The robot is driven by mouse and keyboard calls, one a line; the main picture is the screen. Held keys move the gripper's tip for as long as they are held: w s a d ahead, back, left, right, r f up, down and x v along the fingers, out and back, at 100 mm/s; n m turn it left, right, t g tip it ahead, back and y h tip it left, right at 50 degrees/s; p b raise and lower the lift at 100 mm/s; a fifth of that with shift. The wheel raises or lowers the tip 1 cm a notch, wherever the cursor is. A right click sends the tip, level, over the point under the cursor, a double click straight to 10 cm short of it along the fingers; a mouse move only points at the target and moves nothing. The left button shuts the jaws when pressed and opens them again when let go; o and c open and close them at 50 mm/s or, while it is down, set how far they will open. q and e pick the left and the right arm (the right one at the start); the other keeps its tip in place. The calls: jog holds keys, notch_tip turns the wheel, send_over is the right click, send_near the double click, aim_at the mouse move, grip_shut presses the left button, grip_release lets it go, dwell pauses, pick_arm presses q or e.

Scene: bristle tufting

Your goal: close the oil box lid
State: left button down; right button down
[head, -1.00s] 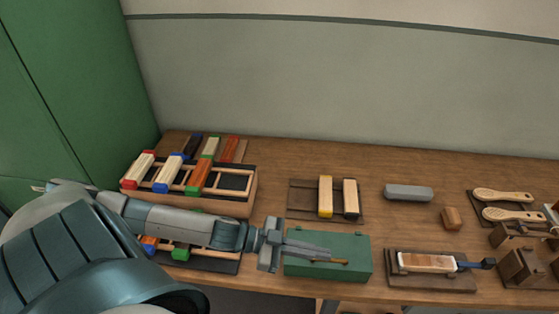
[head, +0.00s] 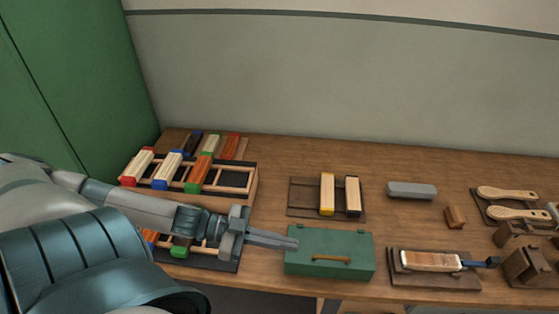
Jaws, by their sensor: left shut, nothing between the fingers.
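The green oil box (head: 330,252) stands near the front edge of the table, in the middle of the head view. Its lid lies down flat on top, and a tan handle (head: 331,259) shows on it. My left gripper (head: 294,244) is shut and empty, with its fingertips at the upper left corner of the box. I cannot tell whether the tips touch the lid. My right gripper is out of view.
A rack of colour-ended blocks (head: 252,190) is at the left, partly behind my left arm. A dark tray with two blocks (head: 308,211) lies behind the box. A brush on a wooden board (head: 435,280) is to the right. Bare table (head: 400,225) lies between.

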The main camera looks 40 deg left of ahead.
pick_arm(q)
jog(key=shift+s+a+r, duration=0.15)
jog(key=shift+s+a, duration=0.2)
jog(key=shift+a, duration=0.05)
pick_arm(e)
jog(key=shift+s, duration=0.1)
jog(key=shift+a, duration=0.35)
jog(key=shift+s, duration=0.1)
